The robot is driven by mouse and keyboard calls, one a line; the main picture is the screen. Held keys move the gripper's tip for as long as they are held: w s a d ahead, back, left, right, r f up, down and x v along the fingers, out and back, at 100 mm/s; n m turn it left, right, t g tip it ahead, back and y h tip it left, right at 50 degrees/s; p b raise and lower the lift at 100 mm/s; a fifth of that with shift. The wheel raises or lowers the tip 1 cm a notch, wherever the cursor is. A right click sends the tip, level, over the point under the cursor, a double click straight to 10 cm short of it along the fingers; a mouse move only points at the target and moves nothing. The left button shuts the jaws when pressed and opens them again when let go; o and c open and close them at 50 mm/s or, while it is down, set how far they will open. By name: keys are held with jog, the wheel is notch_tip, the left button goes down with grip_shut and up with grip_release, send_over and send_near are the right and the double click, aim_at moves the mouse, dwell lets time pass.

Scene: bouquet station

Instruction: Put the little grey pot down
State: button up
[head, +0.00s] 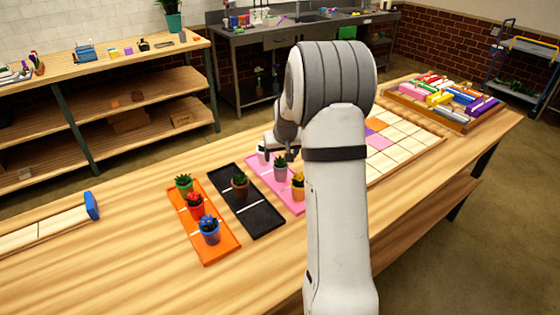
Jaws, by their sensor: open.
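A yellow pot (298,188) stands close by on the same tray, nearer to me. My gripper (280,155) is open, just above and around the top of the grey pot's plant. My own arm hides part of the gripper and the right part of the pink tray. I cannot tell whether the fingers touch the plant.
A black tray (262,222) holds one brown pot (240,187). An orange tray (218,250) holds green, red and blue potted plants. A tiled board (405,140) and a crate of colourful blocks (462,122) lie to the right. The table's front left is clear.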

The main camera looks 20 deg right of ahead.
jog(key=v, duration=0.7)
jog(key=s+a+r+n, duration=0.1)
jog(key=s+a+r, duration=0.2)
jog(key=s+a, duration=0.25)
jog(key=s+a+r, duration=0.3)
jog(key=s+a, duration=0.1)
jog(key=s, duration=0.3)
jog(key=s+a+f, duration=0.1)
jog(key=s+a, duration=0.2)
jog(key=s, duration=0.6)
jog(key=s+a+f+n+g, duration=0.1)
jog(key=s+a, duration=0.2)
jog(key=s, duration=0.6)
jog(key=shift+s+a+g+y+b, duration=0.15)
jog(key=shift+s+g+y+b, duration=0.15)
jog(key=shift+y+b, duration=0.1)
